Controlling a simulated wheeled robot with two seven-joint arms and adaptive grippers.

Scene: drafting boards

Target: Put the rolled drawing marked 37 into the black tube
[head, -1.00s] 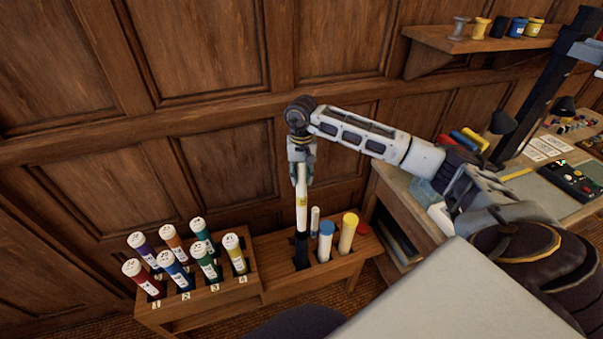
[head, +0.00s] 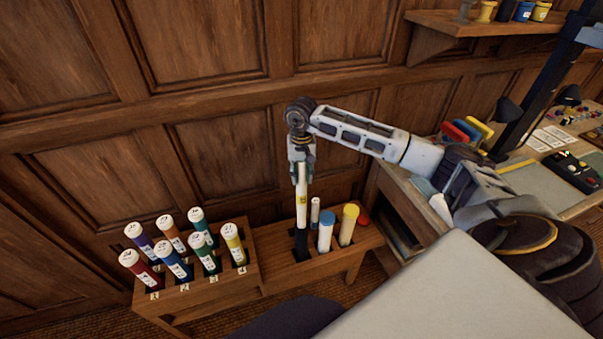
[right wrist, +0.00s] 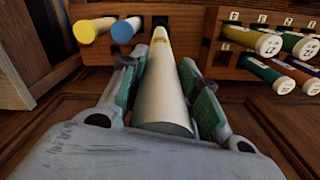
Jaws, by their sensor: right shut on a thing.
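A long white rolled drawing (head: 301,187) with a yellow label stands nearly upright in my right gripper (head: 302,174), above the right part of the wooden rack. The number on its label is too small to read. The black tube (head: 301,243) stands in the rack directly below. The roll's lower end meets the tube's mouth; how deep it sits inside I cannot tell. In the right wrist view the green-padded fingers flank the roll (right wrist: 165,95), which runs away toward a dark opening in the rack. My left gripper is not in view.
Blue-capped (head: 326,232) and yellow-capped (head: 348,225) tubes and a thin white one (head: 315,212) stand close right of the black tube. The left rack (head: 190,290) holds several white-capped coloured rolls. The desk (head: 405,195) is to the right and the panelled wall behind.

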